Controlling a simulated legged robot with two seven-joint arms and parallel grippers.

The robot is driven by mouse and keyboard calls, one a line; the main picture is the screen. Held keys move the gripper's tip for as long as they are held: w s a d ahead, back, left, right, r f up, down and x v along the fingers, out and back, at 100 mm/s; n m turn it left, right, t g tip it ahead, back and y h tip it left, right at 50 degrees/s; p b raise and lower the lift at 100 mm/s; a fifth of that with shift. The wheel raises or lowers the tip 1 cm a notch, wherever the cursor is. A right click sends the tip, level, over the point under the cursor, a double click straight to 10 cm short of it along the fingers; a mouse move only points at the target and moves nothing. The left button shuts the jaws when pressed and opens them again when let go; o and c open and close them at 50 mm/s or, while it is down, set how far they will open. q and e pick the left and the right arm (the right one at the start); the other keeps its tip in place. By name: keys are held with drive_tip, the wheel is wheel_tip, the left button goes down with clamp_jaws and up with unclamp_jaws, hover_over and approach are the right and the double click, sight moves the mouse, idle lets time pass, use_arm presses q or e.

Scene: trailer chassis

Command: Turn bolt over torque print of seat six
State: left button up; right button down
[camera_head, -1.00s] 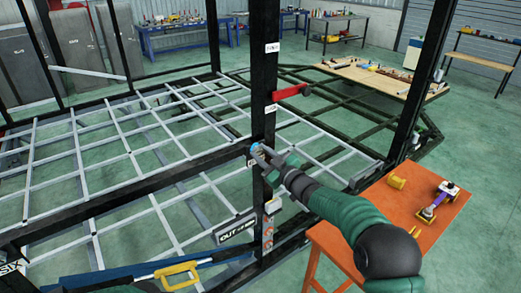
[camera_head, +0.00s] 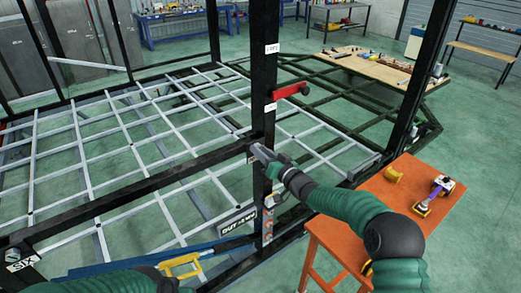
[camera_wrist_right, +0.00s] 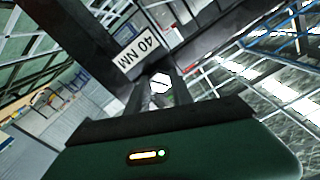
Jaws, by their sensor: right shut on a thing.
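The bolt (camera_wrist_right: 160,83) shows in the right wrist view as a pale hex head with a dark line across it. It sits beside a white print (camera_wrist_right: 137,53) reading "40 NM" on a dark beam. My right gripper (camera_wrist_right: 159,88) has its fingers on both sides of the bolt head, shut on it. In the head view the right gripper (camera_head: 258,151) is at the black upright post (camera_head: 264,110), and hides the bolt.
A yellow handle (camera_head: 183,263) lies on a blue bar near my left arm. A red lever (camera_head: 290,91) sticks out from the post above my right gripper. An orange table (camera_head: 400,207) stands at the right with a yellow cup and a power tool.

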drive_tip(key=shift+f+m, duration=0.4)
drive_tip(key=shift+m, duration=0.1)
drive_tip(key=c, duration=1.3)
unclamp_jaws()
drive_tip(key=shift+s, duration=0.1)
drive_tip(key=shift+c, duration=0.2)
drive_tip(key=shift+o, duration=1.1)
drive_tip(key=shift+d+r, duration=0.1)
drive_tip(key=shift+r, duration=0.05)
drive_tip(key=shift+d+r, duration=0.1)
